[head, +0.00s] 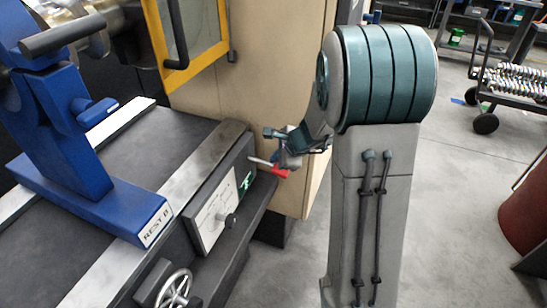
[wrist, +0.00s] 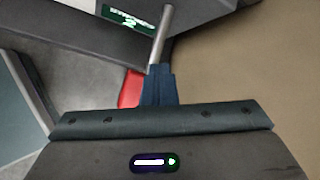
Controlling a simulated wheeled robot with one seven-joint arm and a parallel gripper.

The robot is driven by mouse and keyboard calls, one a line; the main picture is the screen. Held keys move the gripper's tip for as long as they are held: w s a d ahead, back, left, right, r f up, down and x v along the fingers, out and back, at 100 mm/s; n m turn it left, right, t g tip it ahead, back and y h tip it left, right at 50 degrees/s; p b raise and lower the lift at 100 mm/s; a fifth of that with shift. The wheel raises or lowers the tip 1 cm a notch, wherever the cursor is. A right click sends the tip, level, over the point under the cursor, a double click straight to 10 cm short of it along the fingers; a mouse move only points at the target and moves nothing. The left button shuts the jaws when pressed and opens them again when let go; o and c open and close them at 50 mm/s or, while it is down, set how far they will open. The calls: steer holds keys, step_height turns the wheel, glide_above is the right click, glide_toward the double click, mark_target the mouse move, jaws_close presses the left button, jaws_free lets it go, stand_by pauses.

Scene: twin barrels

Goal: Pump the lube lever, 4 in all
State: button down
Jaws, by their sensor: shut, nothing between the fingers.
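The lube lever is a thin metal rod with a red grip (head: 281,171), sticking out from the machine's front panel. In the wrist view its rod (wrist: 162,36) runs up from my fingertips, and part of the red grip (wrist: 130,89) shows to their left. My gripper (head: 287,159) is at the lever's outer end, its fingers shut with nothing held. In the wrist view the shut blue fingers (wrist: 158,84) overlap the lever and hide part of it. I cannot tell whether they touch it.
The machine bed (head: 165,150) carries a blue rest (head: 80,170) at the left. A beige cabinet (head: 240,105) stands behind. Open floor and a cart (head: 515,85) are at the right.

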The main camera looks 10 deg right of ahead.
steer(key=shift+w+a+r+p, duration=0.1)
steer(key=shift+w+r+p, duration=0.05)
steer(key=shift+r+p, duration=1.3)
steer(key=shift+r, duration=0.3)
steer(key=r+p, duration=0.2)
steer(key=r, duration=0.1)
steer(key=r+p, duration=0.1)
steer(key=shift+w+a+r+p, duration=0.2)
steer(key=shift+a+r+p, duration=0.15)
steer(key=shift+r+p, duration=0.05)
